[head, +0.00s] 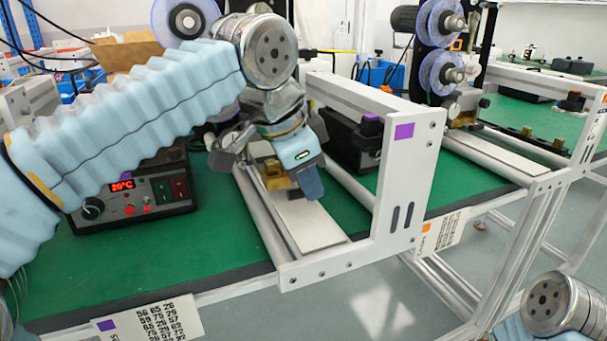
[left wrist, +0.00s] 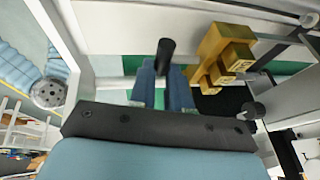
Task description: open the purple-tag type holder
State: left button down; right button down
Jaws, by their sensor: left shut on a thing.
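The purple-tag coder is the near machine, with a purple tag (head: 404,131) on its white end plate. Its type holder, a brass block (head: 274,178), shows partly behind my left gripper (head: 308,190) over the white strip between the rails. In the left wrist view the brass holder (left wrist: 228,55) shows stepped blocks with raised marks, right of the fingers. My left gripper's fingers (left wrist: 164,80) are closed around a dark round knob or handle (left wrist: 165,52). Whether the holder is open, I cannot tell. My right gripper is out of view; only part of my right arm shows at bottom right.
A control box (head: 133,200) reading 20°C stands on the green bench top (head: 130,262). A number card (head: 150,322) with a purple tag hangs at the front edge. An orange-tag card (head: 440,233) and another coder are to the right. Ribbon reels (head: 440,72) stand behind.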

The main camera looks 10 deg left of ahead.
pick_arm(q)
jog(key=c, duration=1.1)
grip_release()
jog(key=p+v, duration=0.4)
jog(key=v, duration=0.9)
jog(key=shift+s+a+r, duration=0.1)
jog(key=shift+s+r, duration=0.1)
jog(key=shift+r, duration=0.15)
